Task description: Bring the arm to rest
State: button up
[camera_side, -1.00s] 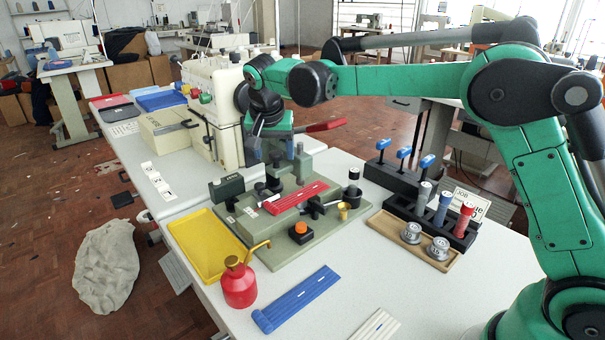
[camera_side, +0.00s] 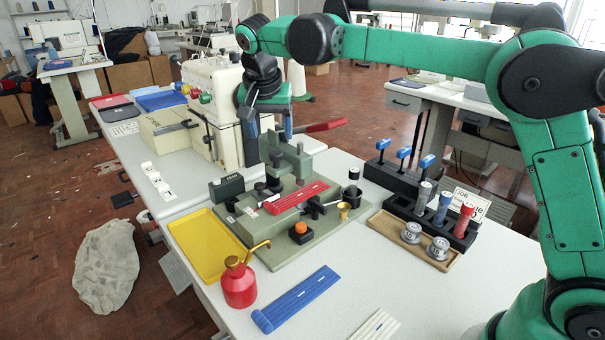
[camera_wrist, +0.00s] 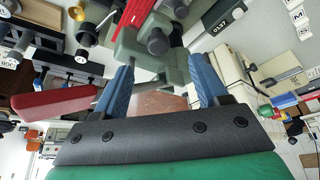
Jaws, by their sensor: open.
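My gripper (camera_side: 270,130) hangs from my green arm, above and behind the green buttonhole station (camera_side: 262,250). In the wrist view my gripper (camera_wrist: 160,68) shows two blue fingers spread wide apart with nothing between them. The station's upright head (camera_side: 290,160) stands just below the fingers in the side view. A red strip with a slit (camera_side: 297,197) lies on the station, and it also shows at the top of the wrist view (camera_wrist: 137,12).
A yellow tray (camera_side: 206,246), red oil can (camera_side: 239,285) and blue strip (camera_side: 297,299) lie in front. A black rack (camera_side: 432,215) and wooden tray with bobbins (camera_side: 384,226) stand right. A cream machine (camera_side: 215,95) is close behind left. A red handle (camera_side: 326,125) sticks out near the gripper.

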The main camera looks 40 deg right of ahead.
jog(key=s+d+f+n+t+y, duration=0.1)
jog(key=s+f+n+t, duration=0.1)
jog(key=s, duration=0.7)
jog(key=s+d+f+n+t+y, duration=0.1)
jog(key=s+f+n+t+y, duration=0.1)
jog(key=s+f+n, duration=0.2)
jog(key=s+n, duration=0.3)
jog(key=s, duration=0.3)
